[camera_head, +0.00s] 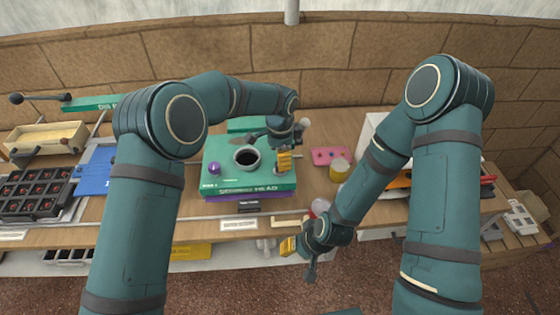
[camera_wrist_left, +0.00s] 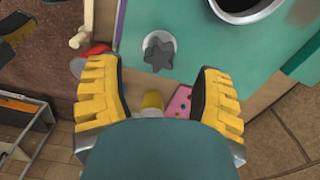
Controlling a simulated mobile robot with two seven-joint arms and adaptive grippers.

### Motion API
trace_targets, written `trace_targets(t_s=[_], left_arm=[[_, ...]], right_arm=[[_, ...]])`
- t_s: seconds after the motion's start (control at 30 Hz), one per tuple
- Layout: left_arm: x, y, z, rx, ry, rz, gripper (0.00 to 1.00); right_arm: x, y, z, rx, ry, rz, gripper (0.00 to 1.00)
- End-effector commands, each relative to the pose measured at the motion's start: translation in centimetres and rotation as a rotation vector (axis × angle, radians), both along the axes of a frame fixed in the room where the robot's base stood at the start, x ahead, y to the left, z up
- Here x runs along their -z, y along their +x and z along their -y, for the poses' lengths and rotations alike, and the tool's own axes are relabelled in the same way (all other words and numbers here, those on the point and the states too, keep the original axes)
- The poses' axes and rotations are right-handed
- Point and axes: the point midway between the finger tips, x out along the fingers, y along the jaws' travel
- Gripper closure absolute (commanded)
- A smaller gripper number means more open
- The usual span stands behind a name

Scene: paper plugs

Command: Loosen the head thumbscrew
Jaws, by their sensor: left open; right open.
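The head thumbscrew is a dark grey star-shaped knob (camera_wrist_left: 159,53) on a pale round disc, set in the green head block, which shows in the left wrist view (camera_wrist_left: 185,15). In the head view the green head block (camera_head: 222,184) lies on the bench, and my left gripper largely hides the knob. My left gripper (camera_head: 285,161) is above the block's right part. In the left wrist view its yellow-padded fingers (camera_wrist_left: 157,75) are spread apart, with the knob just beyond the gap between them. My right gripper (camera_head: 288,246) is open and empty at the bench's front edge.
A black round opening (camera_head: 247,158) and a purple knob (camera_head: 214,168) are on the block. Right of it are a pink plate (camera_head: 331,156) and a yellow-topped cup (camera_head: 339,170). A dark tray (camera_head: 38,192) and blue piece (camera_head: 96,172) lie left.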

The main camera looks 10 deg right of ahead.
Motion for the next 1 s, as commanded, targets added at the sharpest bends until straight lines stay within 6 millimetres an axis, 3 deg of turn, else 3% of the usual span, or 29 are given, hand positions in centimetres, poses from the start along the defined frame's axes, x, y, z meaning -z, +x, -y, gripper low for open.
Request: trace_targets(t_s=[0.5,1.0], left_arm=[[0.2,0.0,0.0,0.07,0.0,-0.001,0.33],[2.4,0.0,0.0,0.069,0.001,-0.001,0.33]], right_arm=[[0.0,0.0,0.0,0.0,0.0,0.0,0.53],[1.3,0.0,0.0,0.0,0.0,0.0,0.53]])
